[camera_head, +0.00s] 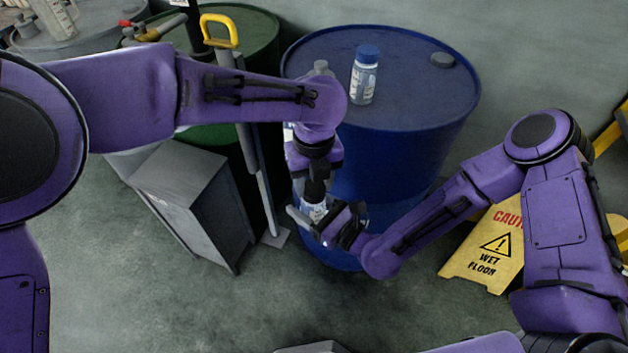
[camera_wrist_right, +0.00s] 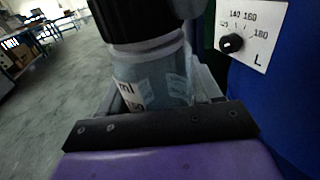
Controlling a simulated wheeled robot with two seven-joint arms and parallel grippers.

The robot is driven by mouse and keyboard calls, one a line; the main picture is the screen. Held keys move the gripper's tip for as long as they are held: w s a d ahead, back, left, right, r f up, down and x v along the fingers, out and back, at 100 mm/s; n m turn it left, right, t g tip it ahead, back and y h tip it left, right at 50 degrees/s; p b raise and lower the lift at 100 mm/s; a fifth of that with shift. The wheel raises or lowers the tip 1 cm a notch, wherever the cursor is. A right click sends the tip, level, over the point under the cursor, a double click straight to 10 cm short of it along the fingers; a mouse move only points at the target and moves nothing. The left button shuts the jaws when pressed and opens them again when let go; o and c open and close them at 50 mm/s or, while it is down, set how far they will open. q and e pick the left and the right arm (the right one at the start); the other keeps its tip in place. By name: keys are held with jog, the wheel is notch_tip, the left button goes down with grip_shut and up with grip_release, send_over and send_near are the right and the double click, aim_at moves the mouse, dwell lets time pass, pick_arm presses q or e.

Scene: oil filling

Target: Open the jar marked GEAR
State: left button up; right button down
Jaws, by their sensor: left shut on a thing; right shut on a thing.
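A clear jar (camera_head: 314,211) with a pale label is held upright in front of the blue drum, between my two grippers. In the right wrist view the jar (camera_wrist_right: 150,75) shows "ml" on its label; I cannot read GEAR there. My right gripper (camera_head: 322,217) is shut around the jar's body from the right. My left gripper (camera_head: 316,188) points straight down over the jar and is shut on its top. The lid is hidden by the left gripper's dark fingers, so I cannot tell whether it has turned.
A grey cabinet (camera_head: 185,190) and yellow-handled pole (camera_head: 222,27) are left. A yellow wet-floor sign (camera_head: 485,255) is right. A dial panel (camera_wrist_right: 250,35) is beside the jar.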

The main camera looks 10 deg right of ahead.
pick_arm(q)
jog(key=shift+d+n, duration=0.25)
jog(key=shift+n, duration=0.95)
jog(key=o, duration=1.2)
jog(key=shift+a, duration=0.1)
jog(key=shift+c, duration=0.2)
